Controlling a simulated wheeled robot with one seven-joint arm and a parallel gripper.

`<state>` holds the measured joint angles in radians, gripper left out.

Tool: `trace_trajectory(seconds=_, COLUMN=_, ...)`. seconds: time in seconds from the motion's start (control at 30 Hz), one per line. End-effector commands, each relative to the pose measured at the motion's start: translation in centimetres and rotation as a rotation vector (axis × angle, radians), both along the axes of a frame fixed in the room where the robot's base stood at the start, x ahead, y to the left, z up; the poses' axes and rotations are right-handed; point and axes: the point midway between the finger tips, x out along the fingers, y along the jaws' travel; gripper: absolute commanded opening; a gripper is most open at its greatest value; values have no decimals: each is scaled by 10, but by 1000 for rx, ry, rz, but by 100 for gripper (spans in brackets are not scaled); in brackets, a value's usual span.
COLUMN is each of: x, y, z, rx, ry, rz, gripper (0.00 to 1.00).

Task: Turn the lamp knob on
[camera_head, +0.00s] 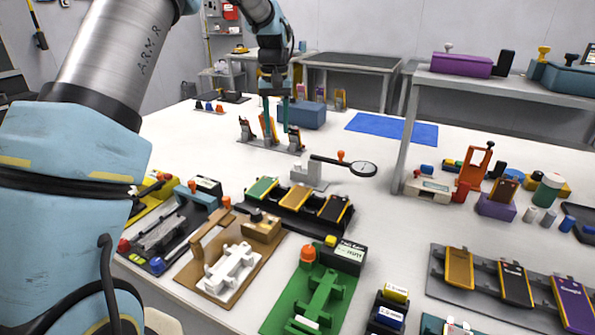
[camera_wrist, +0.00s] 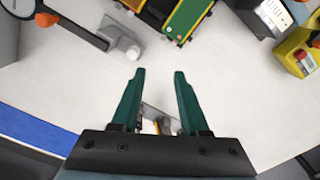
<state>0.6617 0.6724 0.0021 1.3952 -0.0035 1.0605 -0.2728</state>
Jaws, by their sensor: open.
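A magnifier lamp with a round black-rimmed lens (camera_head: 363,169) stands on a pale block base (camera_head: 308,176) in the middle of the table. An orange knob (camera_head: 341,155) sits on its black arm beside the lens. In the wrist view the orange knob (camera_wrist: 46,19) is at the upper left, with part of the lens and the pale base (camera_wrist: 124,46). My gripper (camera_head: 276,125) is open, points down, and is behind and left of the lamp in the head view. In the wrist view its green fingers (camera_wrist: 159,73) are apart, with nothing clearly held between them.
A grey rack (camera_head: 254,144) with upright pieces stands below my gripper; it partly shows between the fingers. A black tray (camera_head: 290,220) of coloured cells is in front of the lamp. A blue mat (camera_head: 392,128) lies behind. A shelf post (camera_head: 405,130) rises right of the lens.

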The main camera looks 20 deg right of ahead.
Motion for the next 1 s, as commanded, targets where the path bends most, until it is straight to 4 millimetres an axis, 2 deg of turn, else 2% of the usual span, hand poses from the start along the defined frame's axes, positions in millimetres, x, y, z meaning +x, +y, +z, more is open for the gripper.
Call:
trace_trajectory(seconds=0.03, x=-2, y=-22, z=-11, rx=4, ry=3, rz=-18, gripper=44)
trace_trajectory(seconds=0.1, x=-4, y=-41, z=-14, rx=7, ry=7, rz=-30, gripper=44)
trace_trajectory(seconds=0.23, x=-7, y=-58, z=-16, rx=11, ry=10, rz=-41, gripper=44)
trace_trajectory(seconds=0.37, x=-8, y=-60, z=-24, rx=13, ry=12, rz=-41, gripper=44)
trace_trajectory(seconds=0.8, x=-8, y=-59, z=-99, rx=12, ry=13, rz=-40, gripper=44)
trace_trajectory(seconds=1.0, x=-8, y=-59, z=-118, rx=11, ry=10, rz=-40, gripper=44)
